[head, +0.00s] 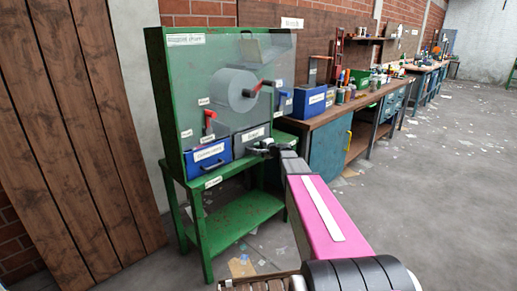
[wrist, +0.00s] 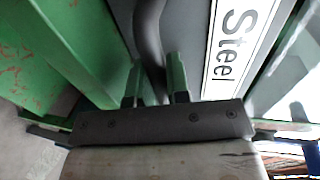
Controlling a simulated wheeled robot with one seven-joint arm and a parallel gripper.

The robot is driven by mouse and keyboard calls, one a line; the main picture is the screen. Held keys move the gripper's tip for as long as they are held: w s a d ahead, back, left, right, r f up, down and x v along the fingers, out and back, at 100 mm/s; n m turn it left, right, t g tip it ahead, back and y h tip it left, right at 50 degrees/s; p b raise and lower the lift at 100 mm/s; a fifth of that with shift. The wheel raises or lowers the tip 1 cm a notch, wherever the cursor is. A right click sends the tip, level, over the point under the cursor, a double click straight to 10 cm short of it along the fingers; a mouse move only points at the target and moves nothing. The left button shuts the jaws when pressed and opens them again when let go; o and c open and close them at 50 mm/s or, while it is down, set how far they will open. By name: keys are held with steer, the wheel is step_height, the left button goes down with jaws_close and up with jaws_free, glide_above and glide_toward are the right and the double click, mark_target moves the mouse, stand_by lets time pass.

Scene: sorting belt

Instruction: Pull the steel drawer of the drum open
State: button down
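The drum (head: 236,91) is a grey cylinder behind the clear front of a green cabinet. The steel drawer (head: 238,146) is grey with a white label and sits low in the cabinet, right of a blue drawer. In the wrist view its "Steel" label (wrist: 238,45) is large and close, tilted. Its dark curved handle (wrist: 149,32) runs between the two fingers of my gripper (wrist: 155,85), which look closed against it. In the head view my gripper (head: 268,150) is at the drawer's front, hiding part of it. How far the drawer is out is hard to tell.
The blue drawer (head: 209,156) is close on the left. The cabinet stands on a green stand with a lower shelf (head: 236,222). A workbench (head: 345,117) with a blue box (head: 309,101) and tools stands at the right. The littered floor (head: 430,190) at right is open.

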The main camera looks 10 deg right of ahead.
steer(key=shift+s, duration=0.1)
steer(key=f+v, duration=0.2)
steer(key=v, duration=0.9)
steer(key=f+v, duration=0.2)
steer(key=v, duration=0.9)
steer(key=shift+s+d+f, duration=0.35)
steer(key=shift+s, duration=0.1)
steer(key=c, duration=1.1)
jaws_free()
steer(key=v, duration=1)
steer(key=shift+s+d, duration=0.2)
steer(key=shift+s, duration=0.1)
steer(key=shift+r, duration=0.15)
